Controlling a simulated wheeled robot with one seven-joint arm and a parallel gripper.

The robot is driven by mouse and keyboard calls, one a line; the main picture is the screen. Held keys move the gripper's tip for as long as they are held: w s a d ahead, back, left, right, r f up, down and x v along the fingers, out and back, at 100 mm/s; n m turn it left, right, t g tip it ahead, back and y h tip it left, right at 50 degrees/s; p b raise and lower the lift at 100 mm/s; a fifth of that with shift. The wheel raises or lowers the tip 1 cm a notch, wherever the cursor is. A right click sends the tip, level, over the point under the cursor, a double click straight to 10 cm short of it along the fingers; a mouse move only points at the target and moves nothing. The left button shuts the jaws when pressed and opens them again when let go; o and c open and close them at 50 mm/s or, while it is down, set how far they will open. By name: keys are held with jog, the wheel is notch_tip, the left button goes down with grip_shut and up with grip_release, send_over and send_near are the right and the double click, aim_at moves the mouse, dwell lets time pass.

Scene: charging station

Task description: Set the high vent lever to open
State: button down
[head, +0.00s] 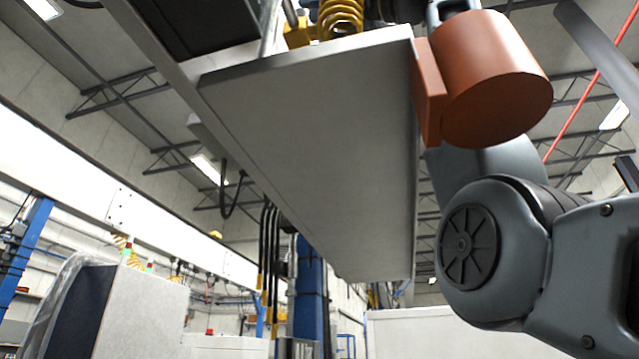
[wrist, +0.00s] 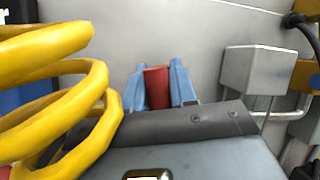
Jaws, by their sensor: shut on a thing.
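In the wrist view, my gripper (wrist: 160,88) has its two blue fingers shut on a red handle (wrist: 157,88), which appears to be the vent lever's grip. The handle stands against a pale grey panel face, and its lower part is hidden behind my gripper's body. I cannot make out a pivot or any open or shut marking. In the head view, the fingers and the lever are not clearly visible; the overhead panel and an orange-brown cylinder block the sight of them.
A grey overhead panel (head: 310,150) fills the middle of the head view, with the orange-brown cylinder (head: 495,85) at its right edge. A yellow coil (wrist: 60,90) is close on the left in the wrist view. A metal box (wrist: 250,82) with a pipe is to the right.

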jog(key=c, duration=1)
grip_release()
jog(key=shift+f, duration=0.1)
jog(key=b+v, duration=0.2)
jog(key=v, duration=0.5)
jog(key=shift+d+b, duration=0.3)
jog(key=shift+d, duration=0.05)
jog(key=shift+s+f, duration=0.1)
jog(key=shift+s, duration=0.05)
